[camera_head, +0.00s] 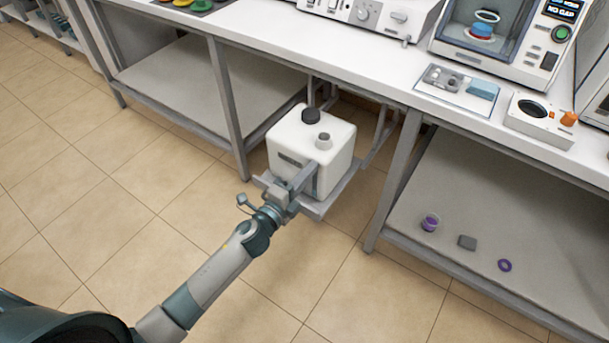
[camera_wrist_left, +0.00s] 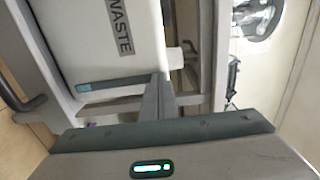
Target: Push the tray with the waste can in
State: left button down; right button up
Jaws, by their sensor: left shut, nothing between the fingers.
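The white waste can (camera_head: 307,150) with a black cap stands on the grey tray (camera_head: 316,211), which sticks out from under the bench between two table legs. My left gripper (camera_head: 304,176) is at the front of the tray and can, shut and empty, with its fingers pointing toward the can. In the left wrist view, the can (camera_wrist_left: 98,45) carries a label reading WASTE, and the shut fingers (camera_wrist_left: 159,92) lie close to its lower part. I cannot tell whether they touch it. My right gripper is not in view.
Bench legs stand left (camera_head: 228,110) and right (camera_head: 392,180) of the tray. Instruments stand on the white benchtop (camera_head: 330,52). The tiled floor in front is clear.

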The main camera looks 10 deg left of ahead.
aim_at(348, 127)
pick_arm(q)
jog(key=shift+w, duration=0.1)
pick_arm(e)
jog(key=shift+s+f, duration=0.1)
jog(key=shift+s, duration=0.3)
